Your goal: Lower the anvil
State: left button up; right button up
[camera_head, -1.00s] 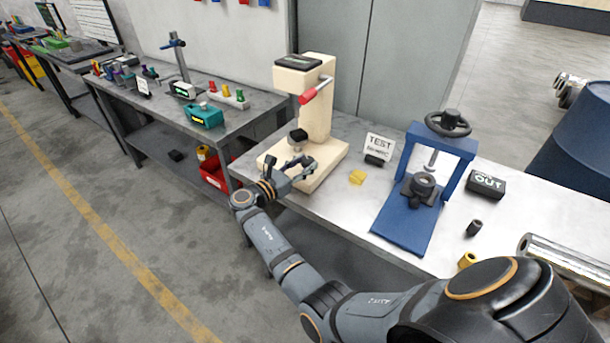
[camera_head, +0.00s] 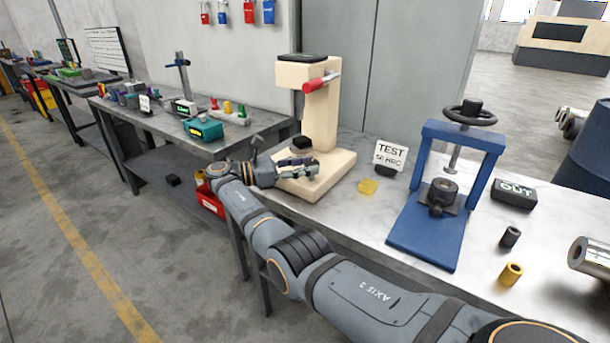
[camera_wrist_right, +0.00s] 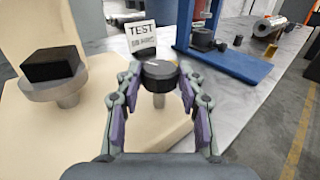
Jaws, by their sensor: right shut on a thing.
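The cream tester (camera_head: 318,115) stands on the bench with a red-handled lever at its head. Its anvil (camera_wrist_right: 55,92), a round grey disc on a short post, carries a black block (camera_wrist_right: 52,64), also visible in the head view (camera_head: 301,142). The block is well below the tester's head. My right gripper (camera_head: 300,168) is low over the front of the tester's base. In the right wrist view its fingers (camera_wrist_right: 160,88) are shut on a dark faceted knob (camera_wrist_right: 159,70) on a short metal post, beside the anvil. My left gripper is not in view.
A yellow block (camera_head: 368,186) and a TEST sign (camera_head: 390,156) stand right of the tester. Farther right are a blue press (camera_head: 432,225), a black OUT box (camera_head: 514,193) and small cylinders. Another bench (camera_head: 165,135) with parts stands to the left.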

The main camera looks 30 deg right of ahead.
aim_at(306, 163)
jog(key=shift+f, duration=0.1)
dwell(0.3)
jog(key=o, duration=1.2)
jog(key=shift+d, duration=0.1)
notch_tip(306, 163, up, 10)
jog(key=shift+r, duration=0.1)
